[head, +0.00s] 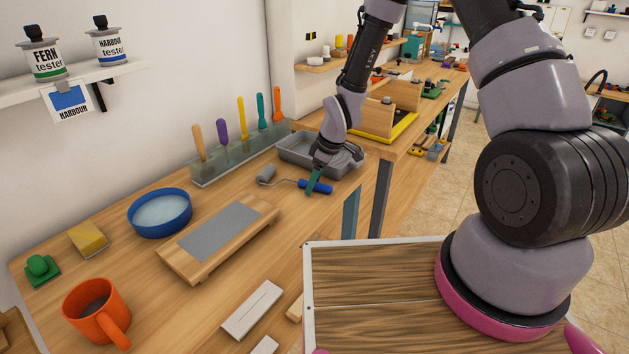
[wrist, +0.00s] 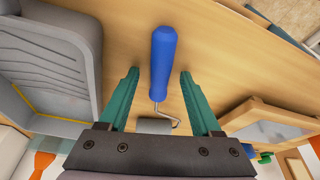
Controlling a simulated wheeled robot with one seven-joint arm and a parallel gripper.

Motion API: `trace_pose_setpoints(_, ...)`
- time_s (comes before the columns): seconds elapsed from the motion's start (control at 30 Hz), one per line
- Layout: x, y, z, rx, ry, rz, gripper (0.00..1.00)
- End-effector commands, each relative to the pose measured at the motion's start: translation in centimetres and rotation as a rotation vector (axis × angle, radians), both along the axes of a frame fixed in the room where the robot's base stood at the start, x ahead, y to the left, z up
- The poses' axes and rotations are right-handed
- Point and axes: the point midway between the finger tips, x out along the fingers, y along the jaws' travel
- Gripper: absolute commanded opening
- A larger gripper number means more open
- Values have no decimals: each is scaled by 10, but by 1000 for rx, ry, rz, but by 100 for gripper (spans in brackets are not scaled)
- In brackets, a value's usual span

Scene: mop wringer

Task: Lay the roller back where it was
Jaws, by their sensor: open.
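The roller (head: 317,187) has a blue handle and a small grey roller head on a wire frame. It appears to lie on the wooden bench just in front of the grey paint tray (head: 296,152). My gripper (head: 315,181) is over the handle with its green fingers pointing down. In the wrist view my gripper (wrist: 158,75) is open, and the roller (wrist: 163,58) lies between its spread fingers with a gap on both sides. The roller head is close to the gripper's palm in that view. The ribbed tray (wrist: 52,60) shows at the left.
A glass rack (head: 235,158) with several upright coloured-handled tools stands along the wall. A blue bowl (head: 160,213), a wooden board with a grey pad (head: 219,231) and an orange mug (head: 96,311) stand nearer. Bench around the roller's front is clear.

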Motion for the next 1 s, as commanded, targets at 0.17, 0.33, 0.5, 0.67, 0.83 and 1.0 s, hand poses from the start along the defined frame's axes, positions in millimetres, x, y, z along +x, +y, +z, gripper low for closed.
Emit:
trace_pose_setpoints(0.17,0,-2,9,1,-3,0,65)
trace_pose_setpoints(0.33,-3,-11,37,1,-5,-1,65)
trace_pose_setpoints(0.5,-7,-21,70,0,-4,-2,65)
trace_pose_setpoints(0.67,-11,-28,92,1,-2,-2,65)
trace_pose_setpoints(0.83,-13,-31,102,0,-1,0,65)
trace_pose_setpoints(1.0,-14,-31,103,0,0,0,65)
